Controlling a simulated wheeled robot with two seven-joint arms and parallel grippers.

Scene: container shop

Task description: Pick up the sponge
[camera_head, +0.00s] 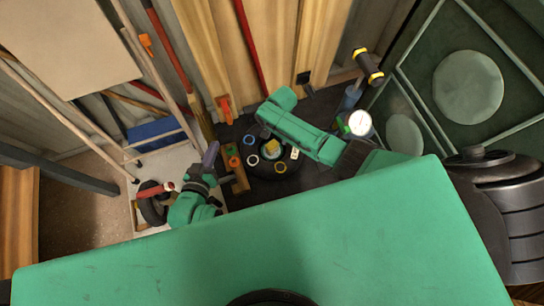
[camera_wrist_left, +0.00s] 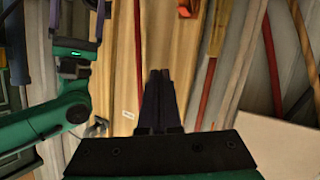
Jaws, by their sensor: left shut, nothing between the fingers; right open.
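A small yellow block (camera_head: 271,148), which may be the sponge, sits near the middle of the dark bench in the head view; it is too small to be sure. My left gripper (camera_head: 211,153) is left of it and apart from it, with its fingers pointing up in the picture. In the left wrist view my left gripper (camera_wrist_left: 158,80) is shut and empty, in front of the wooden boards. My right arm reaches in from the right, beyond the yellow block. I cannot make out the right gripper's fingers.
Several tape rolls (camera_head: 252,160) lie around the yellow block on the dark bench (camera_head: 240,195). A round white dial (camera_head: 360,123) stands to the right, below a yellow-and-black hammer (camera_head: 368,66). Boards and long-handled tools (camera_head: 225,50) lean behind. A red-handled tool (camera_head: 155,190) is at left.

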